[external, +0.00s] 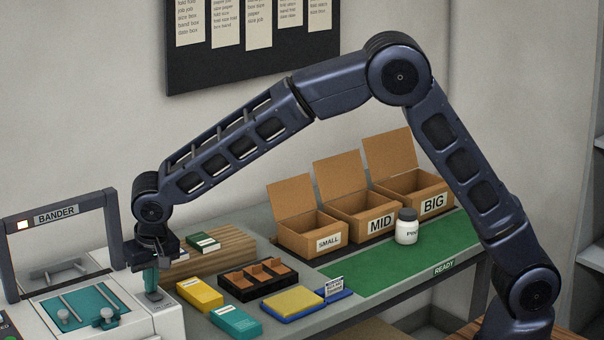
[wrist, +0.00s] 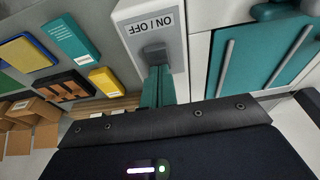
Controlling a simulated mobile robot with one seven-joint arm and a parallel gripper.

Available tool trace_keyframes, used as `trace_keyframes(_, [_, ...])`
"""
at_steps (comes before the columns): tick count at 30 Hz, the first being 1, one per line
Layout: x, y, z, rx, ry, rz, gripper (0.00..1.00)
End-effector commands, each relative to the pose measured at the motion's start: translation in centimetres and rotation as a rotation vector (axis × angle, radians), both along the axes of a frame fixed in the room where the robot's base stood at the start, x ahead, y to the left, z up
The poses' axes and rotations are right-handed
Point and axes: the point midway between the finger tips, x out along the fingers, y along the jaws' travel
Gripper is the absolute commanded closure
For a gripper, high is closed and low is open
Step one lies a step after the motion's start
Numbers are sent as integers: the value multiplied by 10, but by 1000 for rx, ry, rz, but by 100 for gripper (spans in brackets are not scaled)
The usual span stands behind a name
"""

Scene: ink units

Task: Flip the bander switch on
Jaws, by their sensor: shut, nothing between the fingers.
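The bander (external: 55,214) is the pale machine with a dark arch at the left of the external view. In the wrist view its ON / OFF panel (wrist: 150,26) carries a grey switch (wrist: 154,51). My gripper (external: 151,286) points down over that panel, its teal fingers shut and empty. In the wrist view the fingertips (wrist: 158,72) are right at the switch; I cannot tell whether they touch it. They and the arm hide the switch in the external view, and its position is unclear. A small lamp (external: 22,225) on the arch glows pale.
Right of the bander lie a yellow box (external: 200,294), a teal box (external: 236,322), a dark divided tray (external: 240,294) and a yellow-topped blue pad (external: 293,303). Open cartons (external: 312,240) stand behind a green mat (external: 375,263) with a white jar (external: 406,231).

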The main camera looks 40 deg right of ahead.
Motion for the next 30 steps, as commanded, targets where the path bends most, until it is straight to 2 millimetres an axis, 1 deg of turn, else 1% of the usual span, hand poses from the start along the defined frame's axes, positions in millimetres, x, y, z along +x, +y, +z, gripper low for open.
trace_keyframes(10, [-14,1,1,0,1,2,100])
trace_keyframes(22, [-15,0,3,0,1,1,100])
trace_keyframes(26, [-18,1,12,1,0,1,100])
trace_keyframes(30, [-24,1,34,2,-1,1,100])
